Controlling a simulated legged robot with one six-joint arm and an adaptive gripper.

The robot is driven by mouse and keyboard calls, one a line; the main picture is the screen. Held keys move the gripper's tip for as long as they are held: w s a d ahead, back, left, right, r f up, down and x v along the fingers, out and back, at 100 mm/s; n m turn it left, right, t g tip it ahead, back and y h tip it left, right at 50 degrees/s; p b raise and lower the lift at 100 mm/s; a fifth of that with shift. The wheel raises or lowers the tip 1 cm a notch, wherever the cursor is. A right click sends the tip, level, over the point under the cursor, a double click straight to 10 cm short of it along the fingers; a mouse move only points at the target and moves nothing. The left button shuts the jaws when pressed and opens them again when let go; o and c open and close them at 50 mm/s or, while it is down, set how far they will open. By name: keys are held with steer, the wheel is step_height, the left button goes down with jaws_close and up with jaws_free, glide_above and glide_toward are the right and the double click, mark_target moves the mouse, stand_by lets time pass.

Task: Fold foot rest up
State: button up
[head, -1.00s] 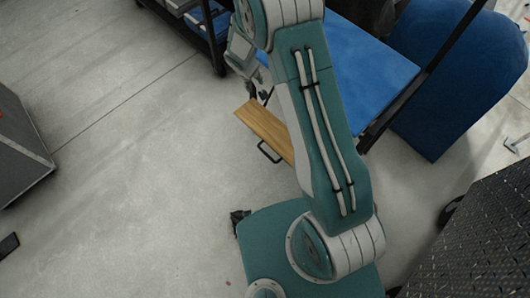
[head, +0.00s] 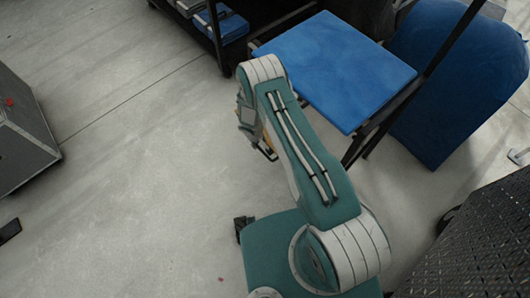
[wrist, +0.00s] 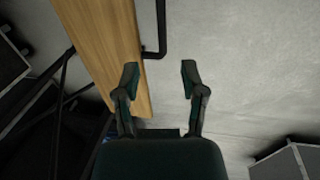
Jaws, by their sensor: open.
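The foot rest is a wooden board (wrist: 105,45) with a black bar handle (wrist: 159,38) on its edge. In the wrist view the board fills the upper left, and the handle juts out to the right of it. My gripper (wrist: 160,72) is open and empty, with its fingertips below the handle in the picture and one on each side of its line. The left finger overlaps the board in view; I cannot tell whether it touches.
The blue seat (head: 335,65) on a black frame stands just beyond my arm. A rounded blue piece (head: 455,80) stands to its right. A dark cart (head: 215,30) is at the top, and a grey case (head: 20,135) at the left.

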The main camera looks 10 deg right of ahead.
mark_target(262, 151)
steer(key=x, duration=0.9)
steer(key=shift+a+f, duration=0.1)
steer(key=shift+f, duration=0.2)
steer(key=shift+w+a+f, duration=0.1)
steer(key=shift+f, duration=0.2)
jaws_close()
